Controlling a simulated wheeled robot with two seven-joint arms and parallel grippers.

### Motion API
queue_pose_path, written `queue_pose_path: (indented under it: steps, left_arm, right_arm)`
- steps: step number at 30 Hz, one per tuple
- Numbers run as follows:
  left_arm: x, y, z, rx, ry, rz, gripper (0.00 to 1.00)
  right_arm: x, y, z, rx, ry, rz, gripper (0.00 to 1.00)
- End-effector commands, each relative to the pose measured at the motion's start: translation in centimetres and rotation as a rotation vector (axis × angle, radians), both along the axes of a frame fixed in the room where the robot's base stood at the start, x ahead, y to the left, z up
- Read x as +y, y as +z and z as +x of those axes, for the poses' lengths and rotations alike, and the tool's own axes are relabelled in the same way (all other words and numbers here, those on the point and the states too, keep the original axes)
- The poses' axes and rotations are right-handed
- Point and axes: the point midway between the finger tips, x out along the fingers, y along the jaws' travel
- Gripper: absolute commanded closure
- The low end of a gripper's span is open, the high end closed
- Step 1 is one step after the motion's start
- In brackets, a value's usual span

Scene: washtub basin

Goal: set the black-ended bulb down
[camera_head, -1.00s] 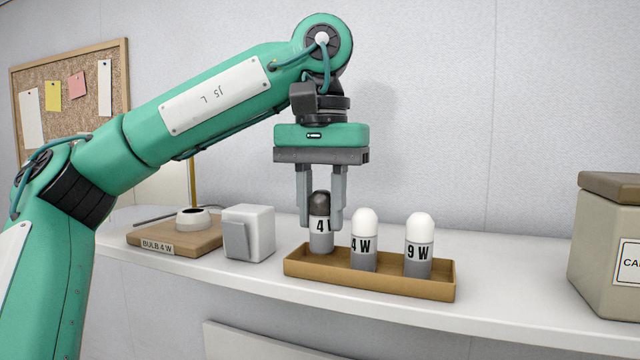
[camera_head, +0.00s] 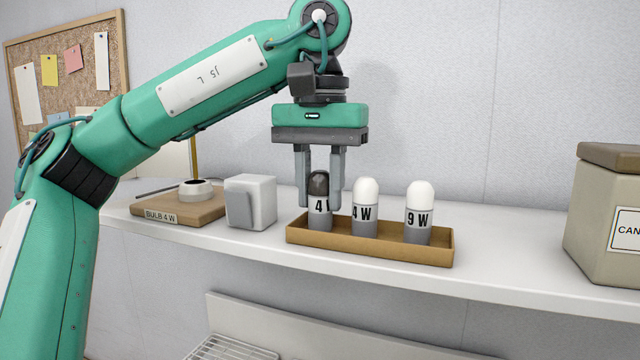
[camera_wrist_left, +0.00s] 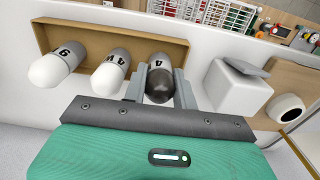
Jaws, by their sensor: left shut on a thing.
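The black-ended bulb (camera_head: 319,184) is upright, with a dark dome and a grey lower body with a partly covered label. My left gripper (camera_head: 320,206) points down and is shut on it. The bulb is at the left end of the tan tray (camera_head: 370,254), its base behind the tray's front wall and about level with its neighbours. I cannot tell if it touches the floor. In the left wrist view the dark dome (camera_wrist_left: 160,86) sits between the fingers. To its right in the head view stand a white-domed 4 W bulb (camera_head: 365,205) and a 9 W bulb (camera_head: 419,212). My right gripper is out of view.
A white box-shaped thing (camera_head: 252,201) stands just left of the tray. Further left is a wooden base (camera_head: 180,209) labelled BULB 4 W with a round white socket (camera_head: 195,189). A lidded canister (camera_head: 607,220) stands far right. The shelf between tray and canister is clear.

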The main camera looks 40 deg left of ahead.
Motion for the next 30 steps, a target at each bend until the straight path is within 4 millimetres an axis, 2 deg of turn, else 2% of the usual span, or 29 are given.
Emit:
queue_pose_path:
  steps: [7, 8, 11, 12, 23, 30]
  left_arm:
    - [0.0, -0.5, 0.0, 0.000, 0.000, 0.000, 0.99]
    - [0.0, -0.5, 0.0, -0.001, 0.000, 0.000, 0.68]
    - [0.0, -0.5, 0.0, 0.000, 0.001, 0.000, 0.49]
    - [0.0, -0.5, 0.0, 0.000, 0.001, 0.000, 0.47]
    - [0.0, -0.1, 0.0, 0.000, 0.001, 0.000, 0.47]
    - [0.0, 2.6, 0.0, -0.003, 0.003, 0.000, 0.47]
  right_arm:
    - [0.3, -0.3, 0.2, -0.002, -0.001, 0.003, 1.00]
    - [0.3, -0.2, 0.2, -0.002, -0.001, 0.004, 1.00]
    - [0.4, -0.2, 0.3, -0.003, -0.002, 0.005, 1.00]
    - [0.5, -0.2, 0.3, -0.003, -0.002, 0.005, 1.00]
    - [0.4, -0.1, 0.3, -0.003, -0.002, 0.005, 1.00]
    - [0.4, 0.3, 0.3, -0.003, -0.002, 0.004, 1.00]
